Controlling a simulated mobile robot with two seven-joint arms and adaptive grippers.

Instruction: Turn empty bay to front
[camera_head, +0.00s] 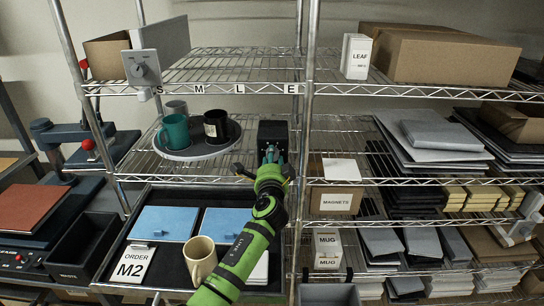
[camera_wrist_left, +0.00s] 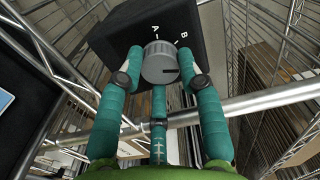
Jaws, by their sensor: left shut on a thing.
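A round grey turntable (camera_head: 196,151) stands on the wire middle shelf. A grey mug (camera_head: 176,107) is at its back, a teal mug (camera_head: 173,131) at its left and a black mug (camera_head: 215,127) at its right. Its front part looks bare. A black box (camera_head: 273,130) stands right of it and shows large in the left wrist view (camera_wrist_left: 215,35). My right gripper is not in view.
A steel post (camera_head: 308,100) rises close right of the black box.

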